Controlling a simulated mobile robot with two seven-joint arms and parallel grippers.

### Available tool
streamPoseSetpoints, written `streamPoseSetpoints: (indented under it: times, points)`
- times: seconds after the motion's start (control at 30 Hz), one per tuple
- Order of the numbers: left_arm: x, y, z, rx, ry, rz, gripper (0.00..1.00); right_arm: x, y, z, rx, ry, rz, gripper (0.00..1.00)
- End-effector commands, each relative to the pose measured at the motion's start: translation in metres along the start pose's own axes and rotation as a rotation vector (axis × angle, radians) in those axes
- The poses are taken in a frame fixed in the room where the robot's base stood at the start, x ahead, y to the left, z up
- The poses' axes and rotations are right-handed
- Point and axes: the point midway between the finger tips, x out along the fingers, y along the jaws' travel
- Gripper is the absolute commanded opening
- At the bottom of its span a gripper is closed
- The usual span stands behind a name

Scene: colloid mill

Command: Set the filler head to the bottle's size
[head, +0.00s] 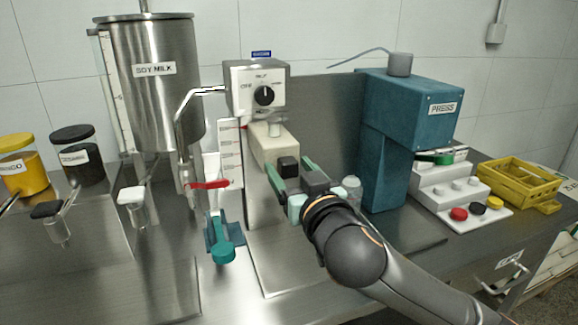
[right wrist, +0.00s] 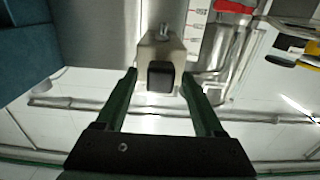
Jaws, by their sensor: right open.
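The filler head (head: 273,146) is a beige block with a black grip (head: 288,165) on its front, mounted on a column below the grey control box. A white scale plate (head: 230,152) with red marks stands at its left; the head sits near its upper part. My right gripper (head: 287,169) is open, its green fingers at either side of the black grip. In the right wrist view the head (right wrist: 163,52) and its grip (right wrist: 160,76) lie between the finger tips, with gaps showing. A clear bottle-like object (head: 351,186) is partly hidden behind my gripper. My left gripper is out of view.
The steel soy milk tank (head: 155,85) and red-handled valve (head: 208,185) stand left of the head. The blue press (head: 405,125) stands close on the right, with a yellow crate (head: 515,182) beyond.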

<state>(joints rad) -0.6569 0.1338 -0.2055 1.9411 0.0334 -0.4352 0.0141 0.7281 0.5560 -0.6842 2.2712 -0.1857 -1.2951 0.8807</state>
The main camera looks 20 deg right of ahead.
Motion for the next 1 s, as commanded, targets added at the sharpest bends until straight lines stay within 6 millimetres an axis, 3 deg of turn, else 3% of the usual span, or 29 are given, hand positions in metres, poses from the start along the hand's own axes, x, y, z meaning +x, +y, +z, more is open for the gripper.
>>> streamPoseSetpoints:
  times: [0.17, 0.8, 1.0]
  points:
    - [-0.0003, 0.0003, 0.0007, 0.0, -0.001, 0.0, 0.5, 0.0, 0.0, -0.0001, 0.0, 0.0, 0.0, 0.7]
    - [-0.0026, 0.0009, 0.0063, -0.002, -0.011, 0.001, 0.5, 0.0001, 0.0001, 0.0, 0.0, 0.0, 0.0, 0.0]
    - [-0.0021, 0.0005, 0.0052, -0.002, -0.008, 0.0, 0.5, 0.0002, 0.0001, 0.0, 0.0, 0.0, 0.0, 0.0]
